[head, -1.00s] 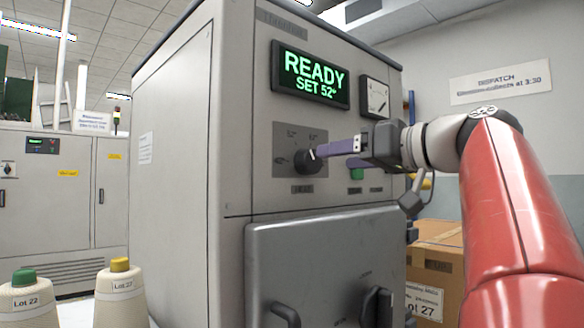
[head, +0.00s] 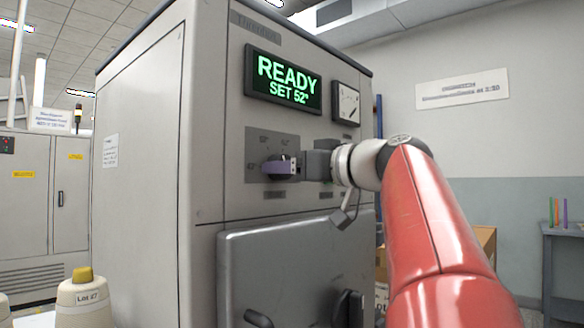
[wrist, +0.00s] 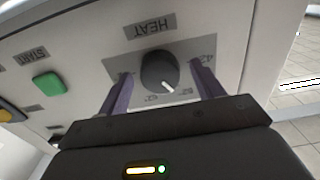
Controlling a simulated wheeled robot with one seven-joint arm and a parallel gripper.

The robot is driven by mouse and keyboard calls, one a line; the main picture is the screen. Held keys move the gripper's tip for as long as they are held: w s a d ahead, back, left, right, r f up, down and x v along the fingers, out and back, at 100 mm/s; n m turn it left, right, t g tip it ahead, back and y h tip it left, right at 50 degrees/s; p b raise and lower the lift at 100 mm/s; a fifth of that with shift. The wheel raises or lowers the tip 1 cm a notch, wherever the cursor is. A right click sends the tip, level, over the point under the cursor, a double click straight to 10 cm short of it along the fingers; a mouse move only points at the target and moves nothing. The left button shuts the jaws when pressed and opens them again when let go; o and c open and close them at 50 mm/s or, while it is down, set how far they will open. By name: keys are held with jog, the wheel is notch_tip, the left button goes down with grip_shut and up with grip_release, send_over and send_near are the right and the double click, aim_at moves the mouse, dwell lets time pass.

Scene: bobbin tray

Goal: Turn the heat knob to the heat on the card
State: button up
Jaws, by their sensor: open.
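The heat knob (wrist: 158,70) is a dark round dial under an upside-down HEAT label in the wrist view. Its white pointer aims to the lower right of that picture, among small scale marks too blurred to read surely. My gripper (wrist: 161,76) is open, with one purple finger on each side of the knob; I cannot tell whether they touch it. In the head view my gripper (head: 280,168) is at the dial plate and mostly hides the knob. The display (head: 284,80) reads READY, SET 52°. I cannot identify a heat card; a small paper (head: 110,151) on the machine's side is unreadable.
A green START button (wrist: 48,86) sits beside the dial plate. A gauge (head: 346,103) is right of the display. Below is a grey door (head: 290,260) with dark handles. A thread cone (head: 82,300) stands at lower left and a cardboard box (head: 484,240) behind my arm.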

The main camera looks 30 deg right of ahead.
jog(key=shift+c, duration=0.5)
jog(key=c, duration=0.9)
jog(key=shift+f+n+b, duration=0.1)
jog(key=shift+n+b, duration=0.3)
jog(key=n+b, duration=0.3)
jog(key=n, duration=0.1)
jog(key=shift+n, duration=0.3)
jog(key=n+b, duration=0.2)
jog(key=n, duration=0.4)
jog(key=shift+d, duration=0.1)
jog(key=shift+n, duration=0.3)
